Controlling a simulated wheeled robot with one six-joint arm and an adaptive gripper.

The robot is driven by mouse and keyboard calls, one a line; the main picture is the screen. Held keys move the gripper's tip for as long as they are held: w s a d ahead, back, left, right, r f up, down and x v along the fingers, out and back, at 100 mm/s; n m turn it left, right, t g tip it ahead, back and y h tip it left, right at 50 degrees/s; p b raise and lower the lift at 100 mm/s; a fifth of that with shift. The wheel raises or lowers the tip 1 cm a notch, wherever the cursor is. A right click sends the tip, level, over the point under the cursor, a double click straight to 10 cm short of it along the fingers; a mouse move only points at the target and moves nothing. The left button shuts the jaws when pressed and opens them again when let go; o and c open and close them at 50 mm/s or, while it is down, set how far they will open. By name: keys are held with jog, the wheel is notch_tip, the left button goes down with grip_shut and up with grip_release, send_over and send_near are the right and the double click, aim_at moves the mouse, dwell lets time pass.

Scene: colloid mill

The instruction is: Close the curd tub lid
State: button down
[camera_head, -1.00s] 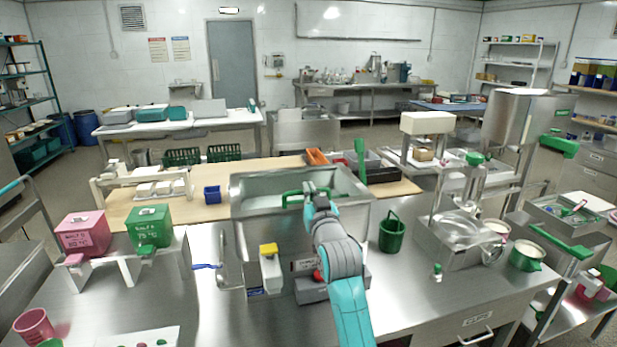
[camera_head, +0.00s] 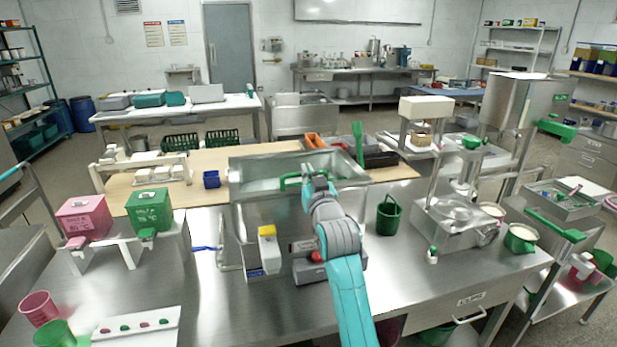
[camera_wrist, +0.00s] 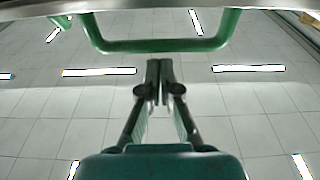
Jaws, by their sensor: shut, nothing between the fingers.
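The curd tub (camera_head: 262,222) is a steel box standing at the middle of the bench. A green bar handle (camera_head: 290,181) shows at its top, in front of a pale grey-green surface; I cannot tell clearly how far the lid is tilted. My gripper (camera_head: 314,172) is at the right part of this handle. In the wrist view, my gripper (camera_wrist: 160,66) is shut and empty, its fingertips just below the green handle (camera_wrist: 155,45). A steel edge (camera_wrist: 160,9) runs above the handle. Contact between fingertips and handle cannot be made out.
A yellow-topped block (camera_head: 268,248) stands before the tub. A green bucket (camera_head: 388,217) stands to the right, beside a steel machine (camera_head: 455,215). Pink (camera_head: 84,217) and green (camera_head: 149,210) boxes stand on the left. The front middle of the bench is clear.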

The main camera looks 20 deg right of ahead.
jog(key=s+f, duration=0.2)
jog(key=s, duration=0.7)
jog(key=s+f+g, duration=0.2)
jog(key=s+f, duration=2.5)
jog(key=s+g, duration=0.3)
jog(key=s, duration=2.8)
jog(key=shift+s+r, duration=0.2)
